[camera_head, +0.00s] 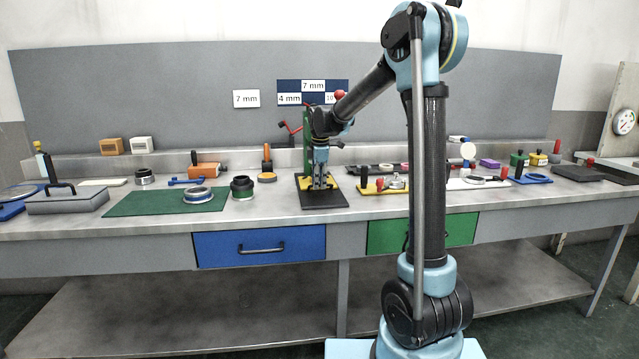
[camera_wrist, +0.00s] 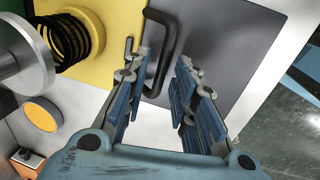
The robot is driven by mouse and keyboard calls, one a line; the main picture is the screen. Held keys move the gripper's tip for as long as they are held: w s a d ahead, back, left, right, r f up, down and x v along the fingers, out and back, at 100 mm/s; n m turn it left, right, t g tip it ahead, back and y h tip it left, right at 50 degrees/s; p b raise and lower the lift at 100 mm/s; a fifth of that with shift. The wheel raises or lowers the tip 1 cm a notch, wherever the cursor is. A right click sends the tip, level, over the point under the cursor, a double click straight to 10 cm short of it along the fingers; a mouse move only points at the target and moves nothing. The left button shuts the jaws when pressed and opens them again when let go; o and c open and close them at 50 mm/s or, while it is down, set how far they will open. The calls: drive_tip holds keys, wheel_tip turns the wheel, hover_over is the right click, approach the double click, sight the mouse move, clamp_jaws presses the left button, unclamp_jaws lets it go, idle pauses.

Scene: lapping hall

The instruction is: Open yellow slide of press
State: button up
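The press shows in the head view with a green column (camera_head: 306,128), mostly behind my arm, and a dark base plate (camera_head: 322,204). Its yellow slide (camera_head: 306,184) lies low on the base around my fingers. In the wrist view the yellow slide (camera_wrist: 112,18) is at the upper left, with a black spring beside a grey round part on it. A black bar handle (camera_wrist: 165,60) stands at its edge by the dark plate (camera_wrist: 225,40). My gripper (camera_wrist: 164,58) is open, pointing down, with a finger on either side of the handle. Contact cannot be told.
A green mat (camera_head: 150,204) with rings lies left of the press. A yellow fixture (camera_head: 372,189) stands close on its right. A blue drawer (camera_head: 260,246) and a green drawer are below the bench top. Bare bench shows in front of the press.

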clamp_jaws()
drive_tip(key=s, duration=0.4)
drive_tip(key=s+d, duration=0.1)
drive_tip(key=s, duration=0.2)
drive_tip(key=s+d, duration=0.1)
drive_tip(key=s, duration=0.3)
drive_tip(key=shift+s+d, duration=0.1)
drive_tip(key=shift+s, duration=0.2)
drive_tip(key=shift+o, duration=1.9)
unclamp_jaws()
